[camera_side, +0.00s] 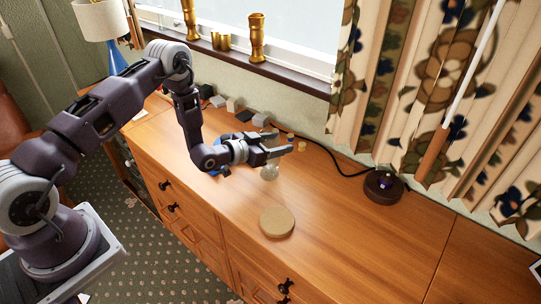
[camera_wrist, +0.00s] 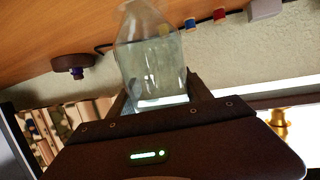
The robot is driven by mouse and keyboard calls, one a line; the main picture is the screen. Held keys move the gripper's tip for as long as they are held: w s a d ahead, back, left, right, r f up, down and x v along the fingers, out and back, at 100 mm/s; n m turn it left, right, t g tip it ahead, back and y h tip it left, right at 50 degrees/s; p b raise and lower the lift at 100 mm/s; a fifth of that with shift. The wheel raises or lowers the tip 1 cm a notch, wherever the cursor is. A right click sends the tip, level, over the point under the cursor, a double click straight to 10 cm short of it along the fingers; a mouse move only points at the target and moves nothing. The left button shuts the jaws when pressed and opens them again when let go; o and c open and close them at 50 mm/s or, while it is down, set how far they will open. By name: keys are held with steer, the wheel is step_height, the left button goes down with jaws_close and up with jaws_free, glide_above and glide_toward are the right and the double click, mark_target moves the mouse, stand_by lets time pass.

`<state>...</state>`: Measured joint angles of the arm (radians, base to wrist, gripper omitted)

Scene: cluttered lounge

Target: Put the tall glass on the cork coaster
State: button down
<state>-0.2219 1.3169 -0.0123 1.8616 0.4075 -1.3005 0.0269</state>
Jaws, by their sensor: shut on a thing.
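The tall glass (camera_side: 269,172) is clear and hangs below my gripper (camera_side: 282,152) in the side view. In the wrist view the glass (camera_wrist: 150,52) sits between my two fingers (camera_wrist: 160,98), which are shut on it. The fingers hide part of its sides. The cork coaster (camera_side: 277,222) is a round, pale tan disc lying flat and bare on the wooden cabinet top. It is nearer the front edge than the glass, lower in the side view. The glass appears above the wood and apart from the coaster. The coaster does not show in the wrist view.
The cabinet top (camera_side: 350,235) is clear around the coaster. A dark round base (camera_side: 383,186) with a cable stands at the right by the curtain (camera_side: 430,90). Small grey blocks (camera_side: 233,104) and small spools (camera_wrist: 220,15) line the wall side. Brass candlesticks (camera_side: 257,38) stand on the sill.

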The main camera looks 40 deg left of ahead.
steer(key=shift+r, duration=0.1)
step_height(320, 180, up, 9)
steer(key=shift+d+r, duration=0.15)
steer(key=s+d+r+m+g+h, duration=0.3)
steer(key=s+d+m+g+h, duration=0.45)
steer(key=s+d, duration=0.65)
step_height(320, 180, down, 10)
steer(key=m+t+h, duration=0.1)
steer(key=h, duration=0.1)
steer(key=shift+d+f, duration=0.15)
steer(key=shift+d, duration=0.3)
steer(key=shift+w+m, duration=0.1)
steer(key=shift+m, duration=0.15)
